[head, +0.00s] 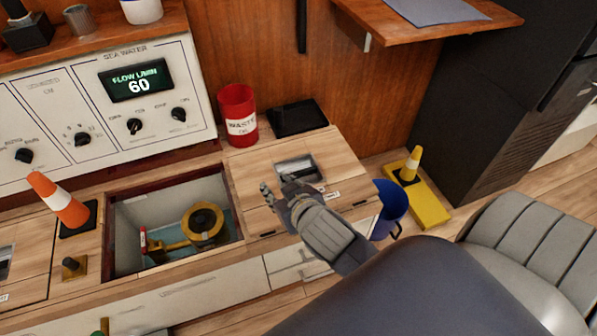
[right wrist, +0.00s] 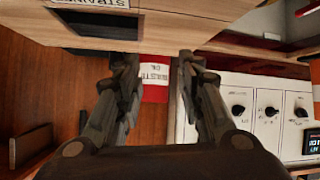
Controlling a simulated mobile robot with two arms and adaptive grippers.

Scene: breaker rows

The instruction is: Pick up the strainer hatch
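The strainer hatch (head: 250,170) is a light wooden panel with a recessed metal pull (head: 295,169) and a small label. It lies to the right of an open compartment (head: 130,196) in the bench. In the right wrist view the hatch (right wrist: 165,28) shows at the top, with its dark recess (right wrist: 95,22) and a cut-off label reading like "STRAIN". My right gripper (head: 278,190) is over the hatch beside the recess. In the right wrist view its two fingers (right wrist: 155,68) are apart, with nothing between them. My left gripper is out of view.
The compartment holds a yellow ring-shaped fitting (head: 203,222). A red waste can (head: 238,115) and a black tray (head: 298,118) stand behind the hatch. A blue bucket (head: 391,205) is to the right.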

